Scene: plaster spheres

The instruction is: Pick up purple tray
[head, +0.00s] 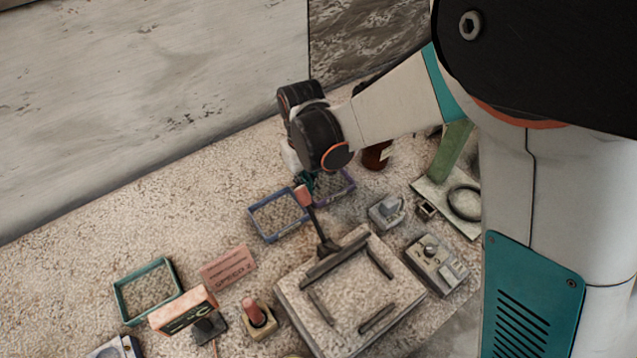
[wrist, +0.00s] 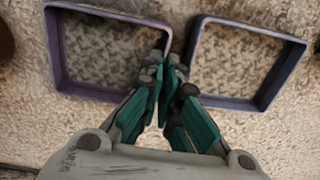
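The purple tray (head: 350,184) is a shallow open frame with a speckled inside. In the head view it is partly hidden behind my wrist. In the wrist view the purple tray (wrist: 57,50) is at the upper left, with its right wall running down to my fingertips. My gripper (wrist: 168,74) has its teal fingers close together and appears shut on that wall. My gripper (head: 305,181) shows only as a bit of teal in the head view, at the tray's left side. I see no clear gap under the tray.
A blue tray (head: 263,234) sits close beside the purple one, also in the wrist view (wrist: 235,104). A brown jar (head: 377,157) stands to the right. A lever (head: 318,230), a square stone slab (head: 290,297) and small devices are nearer. A green tray (head: 119,301) is far left.

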